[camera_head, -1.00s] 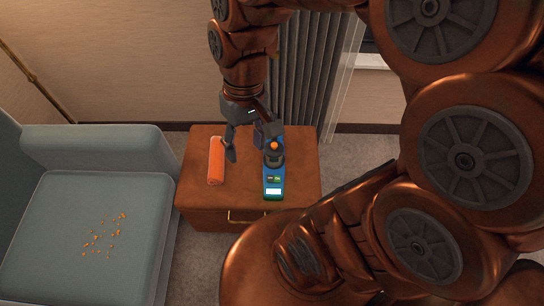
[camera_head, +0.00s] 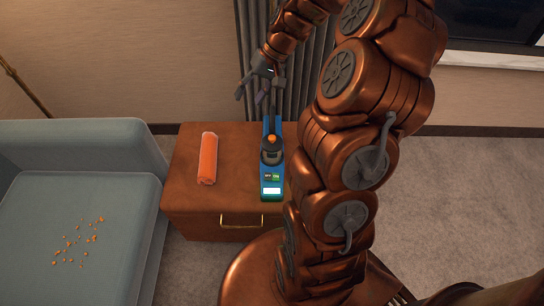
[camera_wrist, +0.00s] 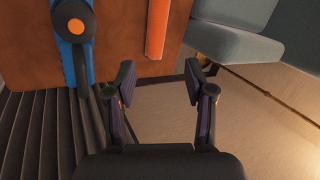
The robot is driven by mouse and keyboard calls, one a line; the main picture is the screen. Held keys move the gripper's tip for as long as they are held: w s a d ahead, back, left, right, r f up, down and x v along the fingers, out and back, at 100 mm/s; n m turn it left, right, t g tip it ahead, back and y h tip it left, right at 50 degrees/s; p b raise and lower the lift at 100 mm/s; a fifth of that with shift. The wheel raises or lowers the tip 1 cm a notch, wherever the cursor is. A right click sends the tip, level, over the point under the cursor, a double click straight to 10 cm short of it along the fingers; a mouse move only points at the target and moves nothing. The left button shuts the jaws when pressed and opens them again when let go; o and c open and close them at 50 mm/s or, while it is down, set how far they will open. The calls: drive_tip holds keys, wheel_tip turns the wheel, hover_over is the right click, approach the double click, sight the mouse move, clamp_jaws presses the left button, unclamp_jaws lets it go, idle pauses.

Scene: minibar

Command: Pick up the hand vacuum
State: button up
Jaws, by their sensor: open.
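The hand vacuum (camera_head: 272,183) is blue with a dark round part and an orange button. It lies on the right part of a brown cabinet top, its lit end toward the front edge. In the wrist view the vacuum (camera_wrist: 76,50) is at the upper left, with its dark handle pointing down. My gripper (camera_head: 257,95) is behind and above the cabinet's back edge, near the curtain. In the wrist view my gripper (camera_wrist: 160,76) is open and empty, apart from the vacuum.
An orange roll (camera_head: 208,158) lies left of the vacuum on the brown cabinet (camera_head: 185,197). A grey-blue armchair (camera_head: 75,205) with orange crumbs (camera_head: 83,240) stands at the left. A dark curtain (camera_head: 312,60) hangs behind the cabinet. Carpet to the right is free.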

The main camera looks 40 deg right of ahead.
sight(274, 113)
drive_tip(key=w+d+f+m+t+b, duration=0.25)
drive_tip(key=d+f+b, duration=0.25)
drive_tip(key=d+f, duration=0.85)
drive_tip(key=shift+m+g, duration=0.25)
drive_tip(key=shift+m, duration=0.1)
drive_tip(key=shift+d+b+x, duration=0.15)
drive_tip(key=shift+b+x, duration=0.1)
drive_tip(key=shift+x, duration=1.45)
drive_tip(key=shift+d+b+x, duration=0.15)
drive_tip(key=shift+b+x, duration=0.1)
drive_tip(key=shift+x, duration=1.5)
drive_tip(key=shift+f, duration=0.1)
drive_tip(key=shift+c, duration=0.2)
clamp_jaws()
